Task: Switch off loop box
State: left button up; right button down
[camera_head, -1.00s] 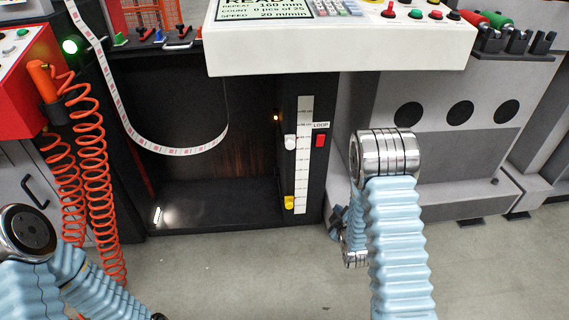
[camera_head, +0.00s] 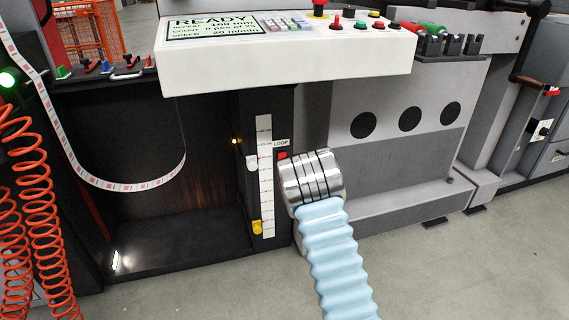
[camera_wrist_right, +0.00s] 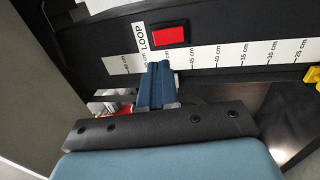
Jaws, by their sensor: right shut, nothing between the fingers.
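The loop box (camera_head: 150,225) is the dark recess with the label web hanging in it. Its red switch (camera_head: 282,156) sits beside the scale strip (camera_head: 265,190), under the LOOP label (camera_head: 281,142). The red switch (camera_wrist_right: 170,35) also shows in the right wrist view, beside the LOOP label (camera_wrist_right: 141,38). My right gripper (camera_wrist_right: 159,68) is shut and empty, its fingertips over the strip, just below the switch in that view; contact cannot be told. In the head view my right wrist hides this gripper. My left gripper is out of view.
The control panel (camera_head: 290,62) overhangs above. Red coiled hoses (camera_head: 45,220) hang at left. Floor in front is open.

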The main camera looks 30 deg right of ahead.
aim_at(282, 156)
jog(key=x, duration=1)
jog(key=shift+d, duration=0.15)
jog(key=shift+w+r+p, duration=0.15)
jog(key=shift+r+p, duration=0.15)
jog(key=shift+p, duration=0.1)
jog(key=shift+f, duration=0.2)
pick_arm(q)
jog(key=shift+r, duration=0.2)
